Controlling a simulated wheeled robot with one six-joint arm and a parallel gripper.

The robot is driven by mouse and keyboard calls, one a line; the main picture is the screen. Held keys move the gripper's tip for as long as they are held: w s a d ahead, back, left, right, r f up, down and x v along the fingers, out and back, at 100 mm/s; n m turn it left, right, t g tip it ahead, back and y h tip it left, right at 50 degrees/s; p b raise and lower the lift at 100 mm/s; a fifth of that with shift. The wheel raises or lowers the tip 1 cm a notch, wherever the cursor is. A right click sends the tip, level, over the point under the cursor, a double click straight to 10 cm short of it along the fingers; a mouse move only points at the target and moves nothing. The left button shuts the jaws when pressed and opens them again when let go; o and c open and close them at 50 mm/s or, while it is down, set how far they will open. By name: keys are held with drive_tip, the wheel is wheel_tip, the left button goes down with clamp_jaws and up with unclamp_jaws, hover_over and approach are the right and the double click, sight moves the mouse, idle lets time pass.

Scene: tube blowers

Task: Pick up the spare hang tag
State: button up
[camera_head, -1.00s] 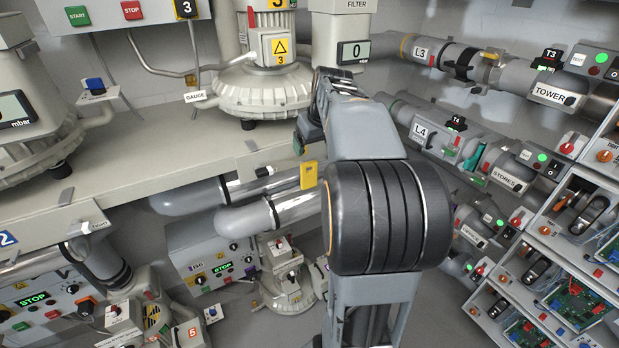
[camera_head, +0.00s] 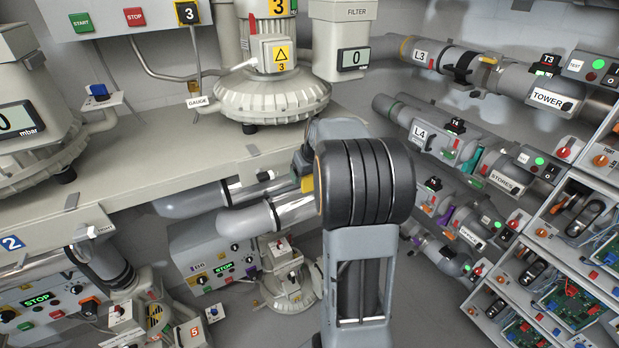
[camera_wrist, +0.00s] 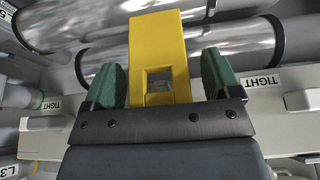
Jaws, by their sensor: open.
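The spare hang tag appears to be the yellow block-like tag (camera_wrist: 158,45) in the wrist view, with a square opening near its lower end. My gripper (camera_wrist: 161,78) has green finger pads standing apart, one on each side of the tag. The tag's lower part lies between the pads, with a visible gap on the left and a narrower one on the right. In the head view only a small yellow part of the tag (camera_head: 307,184) shows beside my arm, which hides most of it and the gripper.
Shiny pipes (camera_wrist: 235,45) run behind the tag. A pale beam with TIGHT labels (camera_wrist: 262,82) lies close to the fingers. In the head view a bench (camera_head: 150,170) with a blower (camera_head: 270,95) stands at left. Labelled pipes (camera_head: 480,70) and shelves (camera_head: 590,210) crowd the right.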

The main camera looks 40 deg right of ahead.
drive_tip(key=shift+f, duration=0.15)
drive_tip(key=shift+c, duration=0.4)
drive_tip(key=c, duration=1)
drive_tip(key=shift+r+b, duration=0.2)
drive_tip(key=shift+b, duration=0.3)
drive_tip(key=s+a+b, duration=0.1)
drive_tip(key=s, duration=0.5)
drive_tip(key=s+a+b, duration=0.1)
drive_tip(key=s+b, duration=0.1)
drive_tip(key=s, duration=0.3)
drive_tip(key=s+a+b, duration=0.1)
drive_tip(key=s, duration=0.5)
drive_tip(key=shift+s+r+b, duration=0.15)
drive_tip(key=shift+s+b, duration=0.2)
drive_tip(key=shift+b, duration=0.05)
